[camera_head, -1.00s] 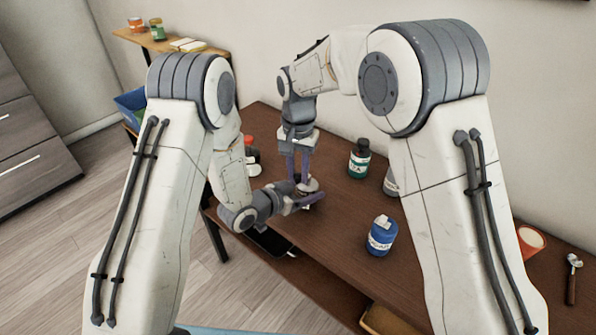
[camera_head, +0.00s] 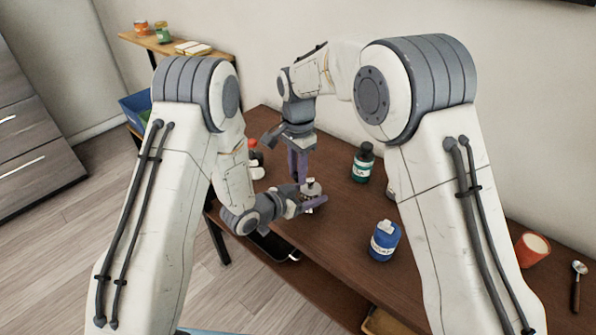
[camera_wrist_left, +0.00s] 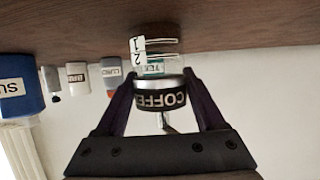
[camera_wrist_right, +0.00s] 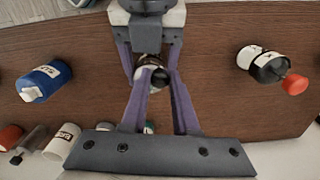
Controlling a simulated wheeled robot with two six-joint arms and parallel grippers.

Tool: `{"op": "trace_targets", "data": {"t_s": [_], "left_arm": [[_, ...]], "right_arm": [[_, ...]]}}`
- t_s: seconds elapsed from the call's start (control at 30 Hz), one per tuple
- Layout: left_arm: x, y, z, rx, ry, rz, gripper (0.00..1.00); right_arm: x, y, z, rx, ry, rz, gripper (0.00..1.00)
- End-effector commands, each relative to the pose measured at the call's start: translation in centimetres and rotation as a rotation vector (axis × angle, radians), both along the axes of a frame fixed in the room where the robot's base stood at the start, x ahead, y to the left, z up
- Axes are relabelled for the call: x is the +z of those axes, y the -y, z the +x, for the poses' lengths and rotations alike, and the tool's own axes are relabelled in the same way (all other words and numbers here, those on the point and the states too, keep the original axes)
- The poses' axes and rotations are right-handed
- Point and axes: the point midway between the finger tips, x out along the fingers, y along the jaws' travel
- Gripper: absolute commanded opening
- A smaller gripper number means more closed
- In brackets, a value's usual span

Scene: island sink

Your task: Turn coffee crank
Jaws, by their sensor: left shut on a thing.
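The coffee grinder (camera_head: 311,188) stands near the left front of the brown table, partly hidden in the head view. My left gripper (camera_head: 308,204) is shut around its body from the front. In the left wrist view, which is upside down, the black COFFEE band (camera_wrist_left: 161,100) sits between the fingers, and a thin metal crank (camera_wrist_left: 167,124) juts from the lid end. My right gripper (camera_head: 299,177) points down just behind the grinder. In the right wrist view its fingers (camera_wrist_right: 161,78) are apart near the grinder's round top (camera_wrist_right: 149,72); contact with the crank is unclear.
A blue jar (camera_head: 384,241) stands right of the grinder, and a dark green bottle (camera_head: 363,163) behind it. A red-topped bottle (camera_wrist_right: 270,68) shows in the right wrist view. An orange cup (camera_head: 531,249) and a spoon-like tool (camera_head: 577,285) lie far right.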

Motion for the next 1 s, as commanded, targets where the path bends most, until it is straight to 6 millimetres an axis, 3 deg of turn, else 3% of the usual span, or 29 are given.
{"op": "trace_targets", "data": {"t_s": [0.03,0.07,0.1,0.47,0.57,1.0], "left_arm": [[0.0,0.0,0.0,-0.001,0.0,0.0,0.09],[0.0,0.0,0.0,-0.001,0.0,0.0,0.09],[0.0,0.0,0.0,-0.001,0.0,0.0,0.09],[0.0,0.0,0.0,0.0,0.001,-0.001,0.09],[0.0,0.0,0.0,0.0,0.001,-0.001,0.09],[0.0,0.0,0.0,0.0,0.001,-0.001,0.09]], "right_arm": [[0.0,0.0,0.0,0.001,0.001,0.001,0.43],[0.0,0.0,0.0,0.001,0.001,0.001,0.55],[0.0,0.0,0.0,0.001,0.001,0.001,0.59],[0.5,0.0,0.0,0.002,0.002,0.001,0.59],[1.7,0.0,0.1,0.002,0.004,0.002,0.59],[10.3,0.0,0.1,0.002,0.004,0.002,0.59]]}}
